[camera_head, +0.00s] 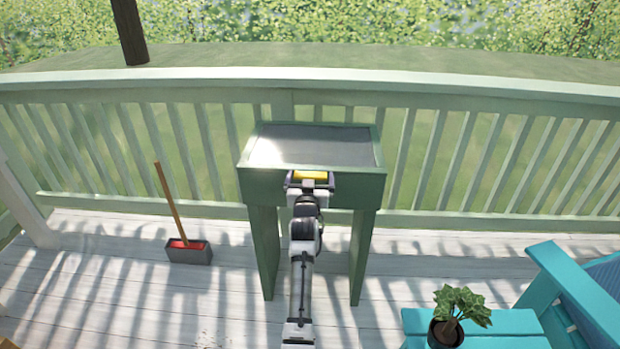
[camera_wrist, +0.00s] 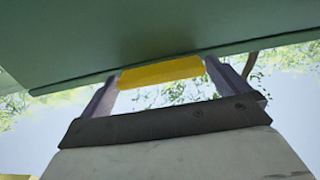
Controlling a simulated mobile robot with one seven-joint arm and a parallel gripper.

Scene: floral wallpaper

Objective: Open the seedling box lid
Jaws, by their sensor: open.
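The seedling box (camera_head: 262,187) is a dark green box on legs against the railing. Its lid (camera_head: 345,148) is a grey pane in a green frame and lies flat and closed on top. A yellow bar (camera_head: 311,175) shows at the front edge of the box, by the lid. My gripper (camera_head: 309,181) is at that front edge, open. In the wrist view the yellow bar (camera_wrist: 160,72) spans the space between my open fingers (camera_wrist: 162,80), against the green box (camera_wrist: 140,35). I cannot tell whether the fingers touch it.
A grey dustpan (camera_head: 188,252) with a wooden handle stands on the deck at left. A turquoise table (camera_head: 510,325) with a potted plant (camera_head: 460,305) and a turquoise chair (camera_head: 560,280) are at lower right. The green railing (camera_head: 480,85) runs behind the box.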

